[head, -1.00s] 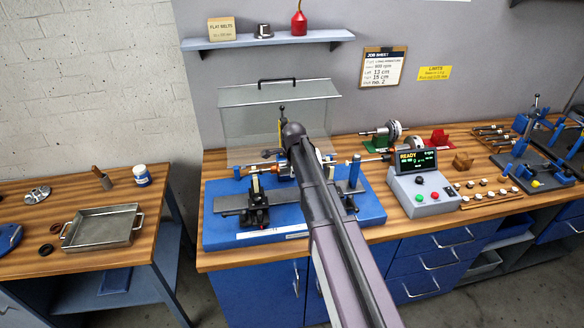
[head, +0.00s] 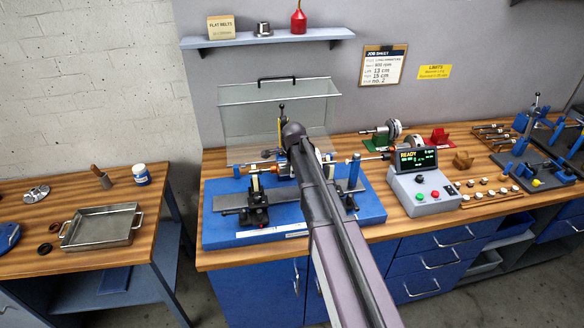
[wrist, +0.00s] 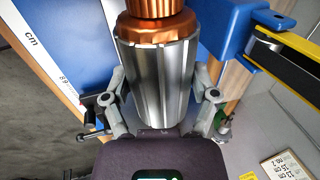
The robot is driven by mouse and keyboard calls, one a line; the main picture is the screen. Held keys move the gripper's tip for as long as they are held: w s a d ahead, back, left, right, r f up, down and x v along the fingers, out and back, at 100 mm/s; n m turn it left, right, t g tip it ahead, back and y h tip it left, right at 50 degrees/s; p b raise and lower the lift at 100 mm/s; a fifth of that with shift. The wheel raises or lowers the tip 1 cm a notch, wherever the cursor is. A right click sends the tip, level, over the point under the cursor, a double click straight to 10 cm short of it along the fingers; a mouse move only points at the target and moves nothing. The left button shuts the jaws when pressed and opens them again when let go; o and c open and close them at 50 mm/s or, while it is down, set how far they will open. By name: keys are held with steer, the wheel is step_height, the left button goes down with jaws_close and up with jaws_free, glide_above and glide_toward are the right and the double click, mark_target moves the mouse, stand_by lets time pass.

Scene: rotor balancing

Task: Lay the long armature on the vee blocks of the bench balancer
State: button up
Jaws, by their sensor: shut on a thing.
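My gripper (wrist: 162,100) is shut on the long armature, whose silver slotted core (wrist: 160,75) and copper part (wrist: 155,22) fill the middle of the wrist view. In the head view my arm hides the gripper and most of the armature. A copper-coloured part of the armature (head: 257,167) shows left of my arm, and its thin shaft runs out to the right. The armature lies level over the bench balancer (head: 225,232), above its two black stands (head: 258,212). I cannot tell whether the shaft touches the vee blocks.
The clear guard (head: 245,130) is raised behind the balancer. A control box reading READY (head: 425,200) stands to the right, with a green stand with a rotor (head: 385,130) behind it. A metal tray (head: 102,225) sits on the left table. A shelf (head: 265,39) hangs above.

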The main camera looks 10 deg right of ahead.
steer(key=shift+f+b, duration=0.35)
steer(key=shift+f, duration=0.05)
stand_by(0.4)
steer(key=o, duration=1.2)
steer(key=shift+s+r, duration=0.1)
step_height(320, 180, up, 9)
steer(key=p, duration=0.9)
